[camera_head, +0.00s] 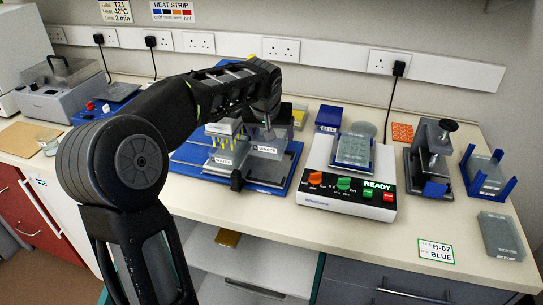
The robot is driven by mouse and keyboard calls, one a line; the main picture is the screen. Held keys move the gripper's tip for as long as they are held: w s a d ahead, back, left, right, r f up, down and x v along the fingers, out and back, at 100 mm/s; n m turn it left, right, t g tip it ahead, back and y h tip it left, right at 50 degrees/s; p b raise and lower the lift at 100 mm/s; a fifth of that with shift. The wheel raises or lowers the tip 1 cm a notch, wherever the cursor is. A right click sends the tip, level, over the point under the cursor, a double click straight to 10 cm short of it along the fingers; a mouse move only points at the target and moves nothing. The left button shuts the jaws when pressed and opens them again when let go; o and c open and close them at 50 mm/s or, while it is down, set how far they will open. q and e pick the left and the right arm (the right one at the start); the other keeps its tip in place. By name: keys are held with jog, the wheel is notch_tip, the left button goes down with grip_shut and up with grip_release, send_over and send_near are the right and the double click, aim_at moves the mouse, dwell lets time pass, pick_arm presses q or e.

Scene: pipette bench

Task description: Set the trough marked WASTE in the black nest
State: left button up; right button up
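A grey trough marked WASTE (292,150) is at the right part of the blue deck (264,187). A second grey trough (222,160), with a label too small to read surely, is to its left, under a white piece with yellow tips (224,128). My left arm comes in from the left and reaches over the deck. My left gripper (266,122) points down at the WASTE trough; whether its fingers are apart or closed on the trough is too small to tell. A small black block (237,180) is at the deck's front edge; I cannot clearly make out the black nest. My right gripper is not in view.
Right of the deck stands a white READY device (347,200) with a plate on top. Further right are a black press (430,155) and a blue-cornered holder (486,175). A blue box (327,118) stands behind.

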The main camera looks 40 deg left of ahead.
pick_arm(q)
jog(key=shift+f, duration=1.55)
notch_tip(320, 180, down, 4)
jog(key=shift+f, duration=0.1)
jog(key=shift+f, duration=0.15)
jog(key=o, duration=1.5)
jog(key=shift+c, duration=0.2)
